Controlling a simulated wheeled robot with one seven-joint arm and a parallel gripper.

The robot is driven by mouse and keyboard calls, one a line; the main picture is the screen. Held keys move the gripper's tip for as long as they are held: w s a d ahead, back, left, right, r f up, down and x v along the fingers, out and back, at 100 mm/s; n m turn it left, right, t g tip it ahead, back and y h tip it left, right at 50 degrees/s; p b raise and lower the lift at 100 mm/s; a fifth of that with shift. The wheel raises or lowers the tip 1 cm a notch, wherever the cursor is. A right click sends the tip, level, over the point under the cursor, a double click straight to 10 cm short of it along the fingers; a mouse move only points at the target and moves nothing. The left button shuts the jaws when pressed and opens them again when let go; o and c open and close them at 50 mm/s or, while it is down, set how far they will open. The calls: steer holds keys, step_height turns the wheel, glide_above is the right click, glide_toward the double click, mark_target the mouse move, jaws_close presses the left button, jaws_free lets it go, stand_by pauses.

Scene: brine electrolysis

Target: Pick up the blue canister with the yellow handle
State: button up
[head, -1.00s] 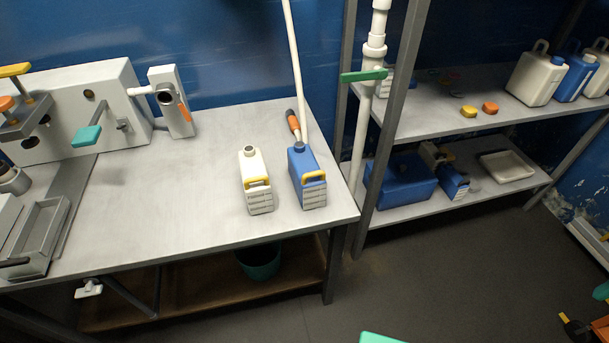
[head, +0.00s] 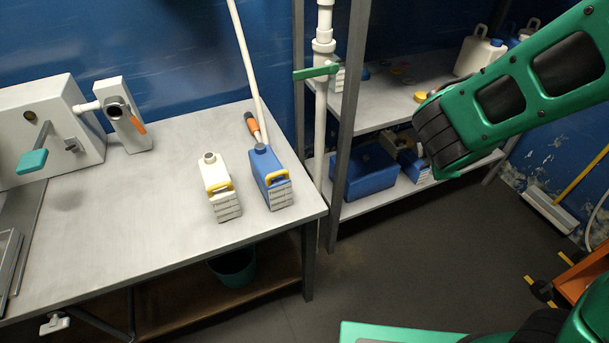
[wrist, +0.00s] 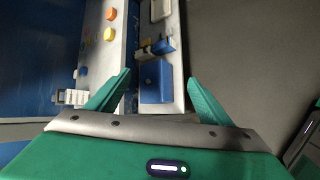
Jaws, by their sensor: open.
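The blue canister with the yellow handle (head: 270,178) stands upright on the grey workbench in the head view, near its right end. A white canister with a yellow handle (head: 218,186) stands just left of it. My green arm reaches in from the right in the head view, well to the right of the canister and in front of the shelf. My gripper (wrist: 158,85) shows in the wrist view with its two green fingers spread and nothing between them. It faces the shelf unit, where a blue box (wrist: 155,82) shows beyond the fingers. The bench canister cannot be made out in the wrist view.
A white pipe with a green valve handle (head: 316,72) and a grey shelf post (head: 347,110) stand right of the bench. A blue box (head: 364,172) sits on the lower shelf. An orange-handled tool (head: 253,127) lies behind the canister. The front of the bench is clear.

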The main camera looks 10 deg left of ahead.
steer(key=w+a+n+t+y, duration=0.1)
steer(key=a+n+t+y, duration=0.15)
steer(key=a+n, duration=0.7)
steer(key=n+y, duration=0.9)
steer(key=n, duration=0.4)
glide_toward(269, 169)
steer(key=shift+g+h+x, duration=0.25)
steer(key=shift+x, duration=0.85)
steer(key=shift+w+f, duration=0.2)
steer(key=shift+w, duration=0.1)
steer(key=x, duration=0.4)
steer(key=shift+w+a+f, duration=0.1)
steer(key=shift+w+f, duration=0.1)
steer(key=shift+w, duration=0.1)
steer(key=shift+x, duration=2.6)
steer(key=shift+s+f, duration=0.1)
steer(key=shift+f, duration=0.05)
steer(key=shift+c, duration=0.5)
